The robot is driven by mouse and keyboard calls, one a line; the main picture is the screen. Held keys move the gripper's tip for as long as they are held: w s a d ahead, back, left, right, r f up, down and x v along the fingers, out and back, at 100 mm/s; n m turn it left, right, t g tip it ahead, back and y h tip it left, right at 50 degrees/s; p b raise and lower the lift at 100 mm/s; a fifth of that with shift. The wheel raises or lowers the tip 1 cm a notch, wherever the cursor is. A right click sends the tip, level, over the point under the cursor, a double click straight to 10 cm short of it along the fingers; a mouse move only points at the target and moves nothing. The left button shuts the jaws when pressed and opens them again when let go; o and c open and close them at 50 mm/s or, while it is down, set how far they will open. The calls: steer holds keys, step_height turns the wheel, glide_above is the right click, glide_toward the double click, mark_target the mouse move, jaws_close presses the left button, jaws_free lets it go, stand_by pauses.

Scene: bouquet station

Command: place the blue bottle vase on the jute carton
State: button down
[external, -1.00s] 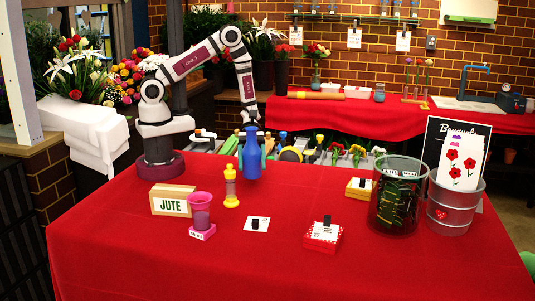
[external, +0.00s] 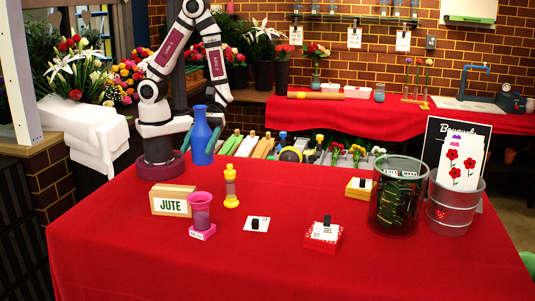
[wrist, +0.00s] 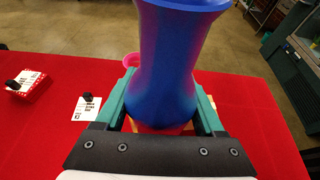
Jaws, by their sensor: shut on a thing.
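The blue bottle vase (external: 200,143) is upright in my gripper, beside my arm's base and behind the jute carton in the external view. In the wrist view the vase (wrist: 168,70) fills the middle, between the teal fingers of my gripper (wrist: 163,108), which is shut on it. The jute carton (external: 158,206) is a tan box with a white JUTE label, on the red table at the left. Its top looks bare, and the vase is apart from it.
A pink cup (external: 200,212) on a pink block stands close to the carton's right. A yellow-ended timer (external: 231,187) stands behind it. A white card (external: 257,224), red box (external: 323,238), yellow box (external: 358,187) and wire bin (external: 397,200) are further right. The front table is clear.

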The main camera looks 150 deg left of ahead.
mark_target(192, 143)
steer(key=d+r+m+g+h, duration=0.2)
steer(key=d+m+g+h, duration=0.15)
steer(key=d, duration=0.55)
steer(key=shift+m+g, duration=0.75)
steer(key=f, duration=0.2)
steer(key=d+f, duration=0.1)
steer(key=f, duration=0.4)
steer(key=shift+s+d+f, duration=0.2)
steer(key=shift+s, duration=0.1)
steer(key=shift+f, duration=0.1)
jaws_free()
steer(key=v, duration=1.2)
steer(key=shift+s, duration=0.1)
